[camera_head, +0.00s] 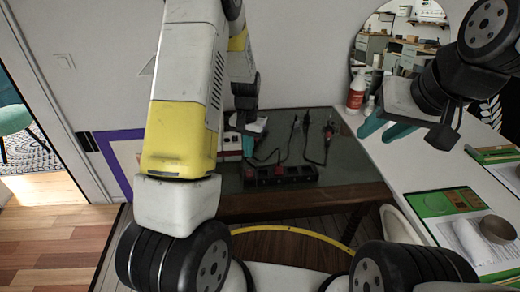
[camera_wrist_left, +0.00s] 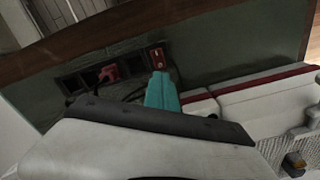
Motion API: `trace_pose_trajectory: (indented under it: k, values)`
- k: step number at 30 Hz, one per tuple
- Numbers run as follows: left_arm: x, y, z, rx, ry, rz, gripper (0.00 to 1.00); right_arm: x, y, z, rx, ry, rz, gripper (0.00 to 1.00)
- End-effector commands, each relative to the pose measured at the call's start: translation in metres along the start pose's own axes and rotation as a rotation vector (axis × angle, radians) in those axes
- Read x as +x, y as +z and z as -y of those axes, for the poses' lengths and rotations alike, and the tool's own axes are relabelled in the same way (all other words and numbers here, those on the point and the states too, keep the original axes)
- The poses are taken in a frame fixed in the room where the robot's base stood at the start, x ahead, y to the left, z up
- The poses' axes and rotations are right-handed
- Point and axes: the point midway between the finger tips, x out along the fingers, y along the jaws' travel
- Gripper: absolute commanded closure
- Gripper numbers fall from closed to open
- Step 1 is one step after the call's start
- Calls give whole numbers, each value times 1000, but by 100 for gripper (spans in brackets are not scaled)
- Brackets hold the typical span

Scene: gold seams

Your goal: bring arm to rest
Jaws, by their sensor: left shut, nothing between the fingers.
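My left arm (camera_head: 185,100), white and yellow, rises through the left of the head view and bends down at the back. Its gripper (camera_head: 248,145) hangs over the dark glass-topped table (camera_head: 340,160), left of a power strip (camera_head: 281,173). Its teal fingers are together and empty. In the left wrist view the teal fingertips (camera_wrist_left: 162,92) appear close to the power strip (camera_wrist_left: 75,83); contact cannot be told. My right gripper (camera_head: 386,130) is at the upper right above the white counter, its two teal fingers apart with nothing seen between them.
Black cables with plugs (camera_head: 305,140) lie on the dark table. A white bottle with a red label (camera_head: 356,92) stands at the back of the white counter (camera_head: 395,165). Green-and-white boards (camera_head: 425,204) lie on the right. Red-and-white boxes (camera_wrist_left: 255,95) lie beside the left fingers.

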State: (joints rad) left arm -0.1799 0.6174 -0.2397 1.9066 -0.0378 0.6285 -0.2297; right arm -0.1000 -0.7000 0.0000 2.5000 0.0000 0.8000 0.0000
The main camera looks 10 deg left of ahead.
Motion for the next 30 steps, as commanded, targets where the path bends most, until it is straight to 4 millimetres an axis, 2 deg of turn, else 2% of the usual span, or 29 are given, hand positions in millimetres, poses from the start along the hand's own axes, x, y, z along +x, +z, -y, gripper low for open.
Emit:
trace_pose_trajectory:
  k: [4, 7, 11, 13, 18, 21, 24, 30]
  values:
    - [-2, 0, 0, -1, 1, -3, 100, 0, 0, 0, 0, 0, 0, 64]
    - [-17, 2, -2, -11, 8, -23, 100, 0, 0, 0, 0, 0, 0, 64]
    - [-64, 13, -8, -40, 33, -83, 100, 0, 0, 0, 0, 0, 0, 64]
    - [-96, 24, -13, -58, 49, -128, 100, 0, 0, 0, 0, 0, 0, 64]
    - [-166, 61, -27, -98, 85, -233, 100, 0, 0, 0, 0, 0, 0, 64]
    - [-200, 88, -36, -116, 102, -293, 100, 0, 0, 0, 0, 0, 0, 64]
    - [-228, 116, -46, -131, 113, -354, 100, 0, 0, 0, 0, 0, 0, 64]
    - [-266, 177, -63, -159, 122, -467, 100, 0, 0, 0, 0, 0, 0, 64]
